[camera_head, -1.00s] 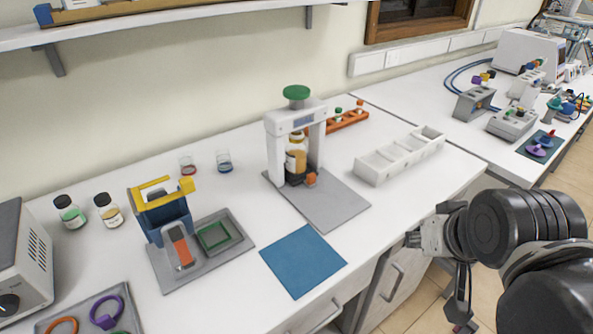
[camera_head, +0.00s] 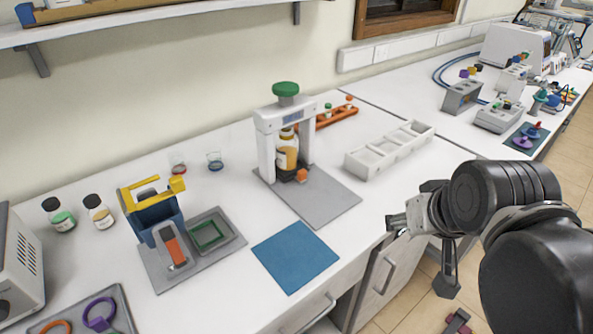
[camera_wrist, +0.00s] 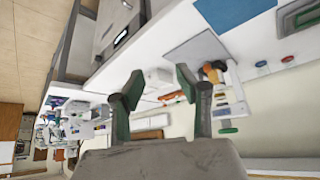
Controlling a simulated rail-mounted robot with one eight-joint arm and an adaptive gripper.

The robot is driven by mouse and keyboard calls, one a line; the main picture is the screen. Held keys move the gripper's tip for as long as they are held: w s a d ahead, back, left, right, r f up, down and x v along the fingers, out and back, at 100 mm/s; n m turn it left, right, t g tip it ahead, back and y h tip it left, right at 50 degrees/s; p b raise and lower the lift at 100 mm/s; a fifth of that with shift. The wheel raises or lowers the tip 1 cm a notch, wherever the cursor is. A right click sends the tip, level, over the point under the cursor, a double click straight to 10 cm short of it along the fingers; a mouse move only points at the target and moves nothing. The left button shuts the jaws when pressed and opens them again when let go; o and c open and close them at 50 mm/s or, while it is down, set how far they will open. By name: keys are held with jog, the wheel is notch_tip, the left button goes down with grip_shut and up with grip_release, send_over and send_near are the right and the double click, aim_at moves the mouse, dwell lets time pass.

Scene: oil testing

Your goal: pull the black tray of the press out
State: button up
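The press (camera_head: 266,150) is a white frame with a green knob on top, standing on a grey plate on the bench. A bottle with amber contents (camera_head: 287,155) stands inside it. That view is upside down, and the press shows small beyond the right finger.
A blue mat (camera_head: 295,257) lies in front of the press. A white compartment rack (camera_head: 388,150) stands to its right and an orange rack (camera_head: 336,117) behind. A blue and yellow device (camera_head: 152,214) stands to the left.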

jog(key=shift+o, duration=0.5)
jog(key=w+a+r+n, duration=0.1)
jog(key=w+a+r, duration=0.1)
jog(key=w, duration=0.5)
jog(key=shift+w+a+r+n+g+y+p, duration=0.3)
jog(key=shift+w+r+n+g+p, duration=0.05)
jog(key=shift+r+n+g+p, duration=0.1)
jog(key=n+g+y+p, duration=0.2)
jog(key=n+g+p, duration=0.1)
jog(key=n, duration=0.2)
send_over(304, 172)
jog(key=s+d, duration=0.3)
jog(key=s, duration=0.1)
notch_tip(304, 172, down, 8)
jog(key=shift+t, duration=0.25)
jog(key=x, duration=1.3)
jog(key=shift+w+f, duration=0.15)
grip_shut()
